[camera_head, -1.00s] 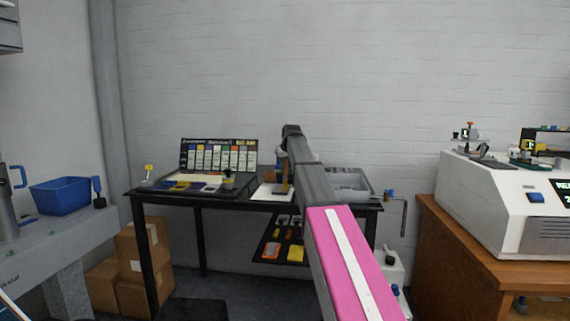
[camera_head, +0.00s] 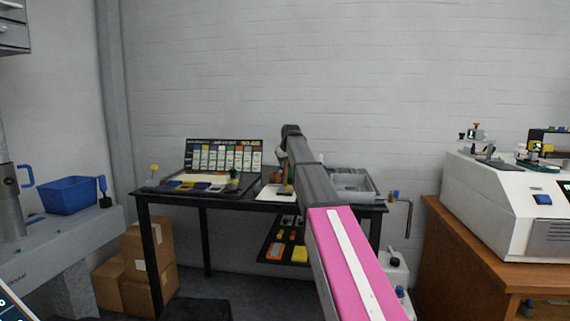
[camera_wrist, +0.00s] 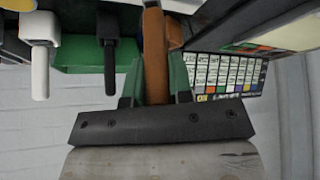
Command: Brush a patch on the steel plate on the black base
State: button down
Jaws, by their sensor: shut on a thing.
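My gripper (camera_wrist: 156,88) is shut on the brown handle (camera_wrist: 154,45) of a wide brush. Below the handle in the wrist view are the brush's black riveted band (camera_wrist: 160,125) and its pale bristles (camera_wrist: 165,163). In the head view my arm reaches toward the black table, and its grey link partly hides the gripper and brush. A dark base (camera_head: 165,188) on the table carries a pale flat plate and small coloured blocks; I cannot tell whether this is the steel plate. No contact between bristles and any surface shows.
A colour chart (camera_head: 224,156) stands at the back of the table (camera_head: 152,197). A grey tray (camera_head: 352,185) sits at its right. A blue bin (camera_head: 70,195) is on the left bench, and a white printer (camera_head: 500,200) stands on the right cabinet. The wrist view appears upside down.

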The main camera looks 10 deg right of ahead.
jog(key=shift+s+a+f, duration=0.1)
jog(key=shift+s+a, duration=0.2)
jog(key=shift+s, duration=0.6)
jog(key=shift+s+a, duration=0.25)
jog(key=shift+s, duration=0.6)
jog(key=shift+s+a, duration=0.25)
jog(key=shift+s, duration=0.5)
jog(key=shift+s+a, duration=0.2)
jog(key=shift+s, duration=0.55)
jog(key=c, duration=1.6)
grip_release()
grip_shut()
jog(key=w, duration=0.2)
jog(key=w+d, duration=0.1)
jog(key=w, duration=0.1)
jog(key=shift+d, duration=0.1)
